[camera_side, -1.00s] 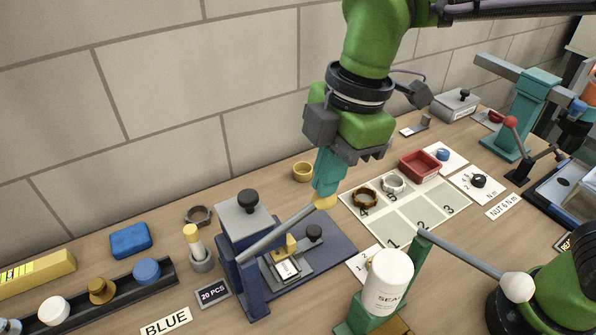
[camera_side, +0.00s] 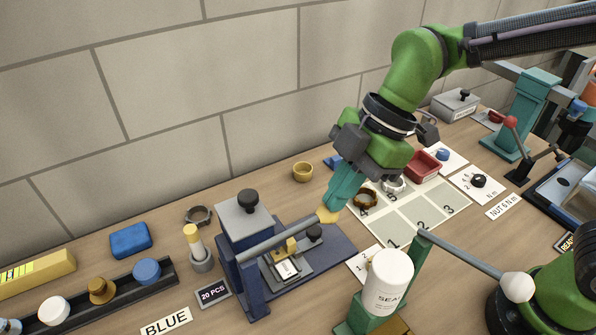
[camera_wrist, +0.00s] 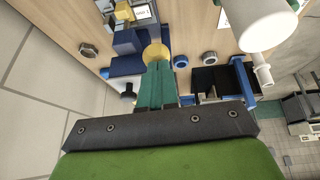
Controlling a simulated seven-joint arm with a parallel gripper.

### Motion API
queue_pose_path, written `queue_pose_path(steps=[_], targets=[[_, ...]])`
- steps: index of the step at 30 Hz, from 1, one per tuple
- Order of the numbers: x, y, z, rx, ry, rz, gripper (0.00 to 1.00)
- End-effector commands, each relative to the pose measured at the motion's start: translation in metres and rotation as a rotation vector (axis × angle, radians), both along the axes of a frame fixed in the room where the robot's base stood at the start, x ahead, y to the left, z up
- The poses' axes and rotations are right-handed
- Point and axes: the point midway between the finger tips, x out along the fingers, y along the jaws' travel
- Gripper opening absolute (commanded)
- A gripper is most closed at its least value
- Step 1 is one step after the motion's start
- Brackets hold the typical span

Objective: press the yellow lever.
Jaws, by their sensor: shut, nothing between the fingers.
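The yellow lever is a grey rod (camera_side: 280,239) with a yellow knob (camera_side: 328,215) at its end, fixed to a dark blue press with a grey top (camera_side: 243,217). The rod slopes up slightly to the right. My gripper (camera_side: 337,202) is shut and empty, its teal fingers tilted with their tips at the top of the knob, seemingly touching it. In the wrist view the yellow knob (camera_wrist: 155,51) lies just beyond the teal fingertips (camera_wrist: 159,66). The knob's upper part is partly hidden by the fingers.
Beneath the lever sit a small yellow block and a labelled piece on the press base (camera_side: 335,245). A white bottle (camera_side: 388,280) stands at the front.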

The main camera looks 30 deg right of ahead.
Motion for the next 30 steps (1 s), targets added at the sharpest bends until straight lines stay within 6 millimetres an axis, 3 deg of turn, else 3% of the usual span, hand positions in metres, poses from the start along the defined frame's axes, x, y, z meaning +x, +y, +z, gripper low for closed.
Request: queue_pose_path(steps=[13, 30], targets=[[-0.001, -0.009, -0.044, -0.006, 0.006, 0.001, 0.0], [-0.001, -0.01, -0.056, -0.01, 0.006, 0.003, 0.0]])
